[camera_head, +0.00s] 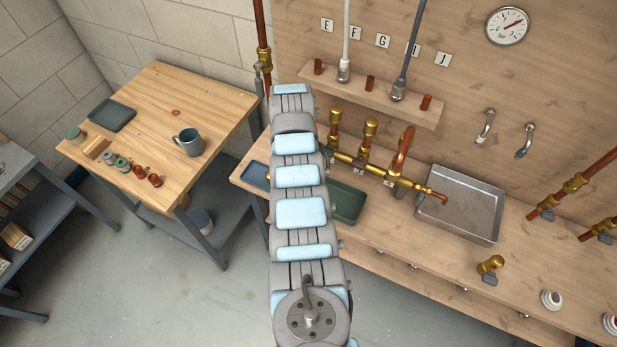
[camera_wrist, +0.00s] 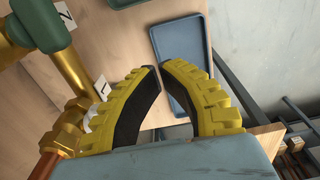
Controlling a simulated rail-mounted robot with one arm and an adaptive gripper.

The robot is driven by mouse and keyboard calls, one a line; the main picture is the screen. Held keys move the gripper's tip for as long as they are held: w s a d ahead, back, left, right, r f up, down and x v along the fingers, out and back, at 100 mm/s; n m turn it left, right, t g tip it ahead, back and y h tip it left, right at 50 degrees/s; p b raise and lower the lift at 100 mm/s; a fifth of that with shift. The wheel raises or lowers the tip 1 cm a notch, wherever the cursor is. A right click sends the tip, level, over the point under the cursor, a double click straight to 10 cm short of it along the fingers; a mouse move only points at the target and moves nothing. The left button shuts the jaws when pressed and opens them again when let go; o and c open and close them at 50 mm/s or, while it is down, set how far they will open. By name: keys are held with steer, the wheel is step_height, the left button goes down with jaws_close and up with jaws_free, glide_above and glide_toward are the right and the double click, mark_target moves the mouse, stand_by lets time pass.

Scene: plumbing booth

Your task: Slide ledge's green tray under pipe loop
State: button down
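The green tray (camera_head: 349,204) lies on the wooden ledge (camera_head: 375,232), just right of my arm, which hides its left part. The copper and brass pipe loop (camera_head: 404,150) stands behind it and to its right; the tray lies in front of the pipework. In the wrist view, brass pipework (camera_wrist: 70,75) with a green handle fills the left side, close to my gripper (camera_wrist: 160,68). The fingers are a little apart at the tips, with nothing between them. A greenish edge at the top of the wrist view may be the green tray. The head view hides my gripper behind my arm.
A blue tray (camera_head: 256,175) lies at the ledge's left end; it also shows beyond my fingertips in the wrist view (camera_wrist: 182,50). A metal basin (camera_head: 460,207) sits right of the pipe loop. A separate table (camera_head: 165,105) with a mug (camera_head: 188,142) stands at left.

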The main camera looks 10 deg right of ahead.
steer(key=shift+a+f+b, duration=0.2)
steer(key=shift+f+b, duration=0.15)
steer(key=shift+f, duration=1.95)
step_height(320, 180, down, 5)
steer(key=b, duration=0.4)
steer(key=shift+f+b, duration=0.2)
steer(key=shift+b, duration=0.15)
steer(key=shift+s+d+r+p, duration=0.25)
steer(key=shift+d+r+p, duration=0.05)
steer(key=shift+p, duration=0.7)
steer(key=shift+s+d+r+p, duration=0.1)
steer(key=shift+s+d+p, duration=0.15)
steer(key=shift+d+p, duration=0.4)
steer(key=shift+s+d+f+p, duration=0.3)
steer(key=shift+s+d+p, duration=0.35)
steer(key=shift+p, duration=0.3)
steer(key=shift+r, duration=0.1)
